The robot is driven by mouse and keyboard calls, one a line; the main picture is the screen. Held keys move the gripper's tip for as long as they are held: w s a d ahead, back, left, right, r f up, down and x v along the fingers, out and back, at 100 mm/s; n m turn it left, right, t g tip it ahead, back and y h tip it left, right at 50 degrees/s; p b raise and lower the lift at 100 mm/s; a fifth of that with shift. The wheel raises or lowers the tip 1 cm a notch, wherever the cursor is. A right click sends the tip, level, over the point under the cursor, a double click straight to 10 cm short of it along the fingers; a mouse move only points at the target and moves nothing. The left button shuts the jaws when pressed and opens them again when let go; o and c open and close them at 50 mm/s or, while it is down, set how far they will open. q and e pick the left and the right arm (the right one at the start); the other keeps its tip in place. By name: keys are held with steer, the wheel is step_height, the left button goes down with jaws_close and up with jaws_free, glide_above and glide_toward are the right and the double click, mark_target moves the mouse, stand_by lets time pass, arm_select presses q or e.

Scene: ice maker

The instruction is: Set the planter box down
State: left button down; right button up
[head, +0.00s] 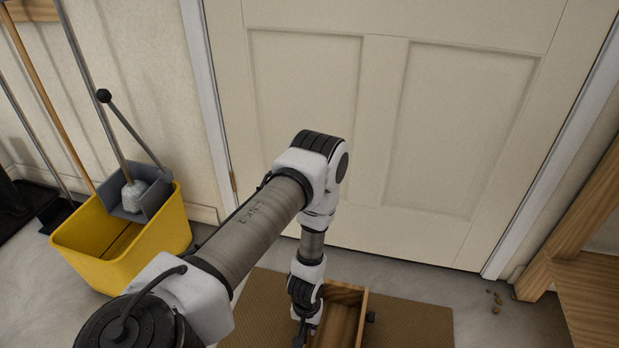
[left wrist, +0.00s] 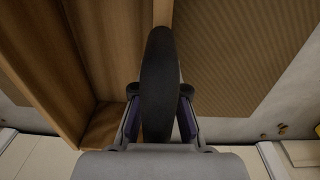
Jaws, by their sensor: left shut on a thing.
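The planter box (head: 341,322) is a brown wooden open-topped box at the bottom centre of the head view, cut off by the lower edge. It looks empty where I can see inside. My right gripper is not in view.
A closed cream door (head: 440,130) stands behind the mat. A yellow mop bucket (head: 125,240) is on the left. A wooden piece of furniture (head: 590,290) is at the right edge, with small brown bits (head: 496,300) on the floor beside it. The mat's right part is clear.

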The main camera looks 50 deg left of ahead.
arm_select(q)
step_height(320, 180, down, 2)
steer(key=shift+f+b, duration=0.1)
steer(key=shift+b, duration=0.3)
steer(key=c, duration=1.2)
jaws_free()
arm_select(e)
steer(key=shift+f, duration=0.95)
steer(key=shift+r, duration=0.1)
